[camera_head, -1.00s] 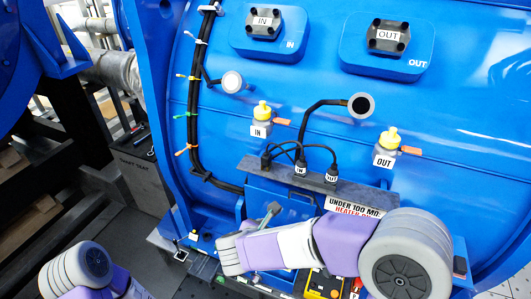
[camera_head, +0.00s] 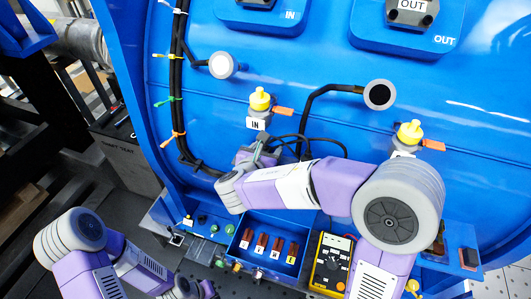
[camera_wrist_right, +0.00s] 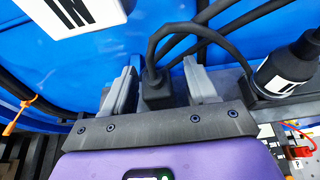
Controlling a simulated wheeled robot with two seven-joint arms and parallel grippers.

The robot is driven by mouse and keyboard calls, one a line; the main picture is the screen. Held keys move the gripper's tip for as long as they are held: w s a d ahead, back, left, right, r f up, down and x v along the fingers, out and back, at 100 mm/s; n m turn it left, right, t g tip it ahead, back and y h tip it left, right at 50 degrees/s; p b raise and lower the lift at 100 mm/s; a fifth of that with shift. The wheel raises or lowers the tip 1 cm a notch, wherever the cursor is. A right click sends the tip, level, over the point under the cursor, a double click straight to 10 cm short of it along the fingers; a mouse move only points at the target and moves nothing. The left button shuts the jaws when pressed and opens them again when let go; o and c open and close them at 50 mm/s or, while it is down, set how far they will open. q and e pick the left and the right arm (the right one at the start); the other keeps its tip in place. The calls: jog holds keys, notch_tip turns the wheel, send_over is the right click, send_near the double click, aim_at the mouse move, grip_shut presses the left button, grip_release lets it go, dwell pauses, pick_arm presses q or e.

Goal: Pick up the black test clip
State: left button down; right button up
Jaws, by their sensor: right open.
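The black test clip (camera_wrist_right: 156,92) stands at the left end of a dark grey shelf, with a black cable rising from its top in the right wrist view. My right gripper (camera_wrist_right: 160,70) is open, with one grey finger on each side of the clip. I see gaps between the clip and the fingers. In the head view my right gripper (camera_head: 250,155) is at the left end of the shelf, and my arm hides the clip there. My left arm (camera_head: 130,265) shows at the lower left, but its fingers are not visible.
A second black clip (camera_wrist_right: 290,65) with a white label stands to the right on the shelf (camera_wrist_right: 238,82). Black cables loop above. A blue tray (camera_head: 245,250) with labelled brown parts and a yellow meter (camera_head: 332,262) sit below my right arm.

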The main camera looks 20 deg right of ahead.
jog(key=shift+w+d+f, duration=0.1)
jog(key=shift+w+d, duration=0.1)
jog(key=shift+w, duration=0.1)
jog(key=shift+c, duration=0.3)
jog(key=c, duration=1)
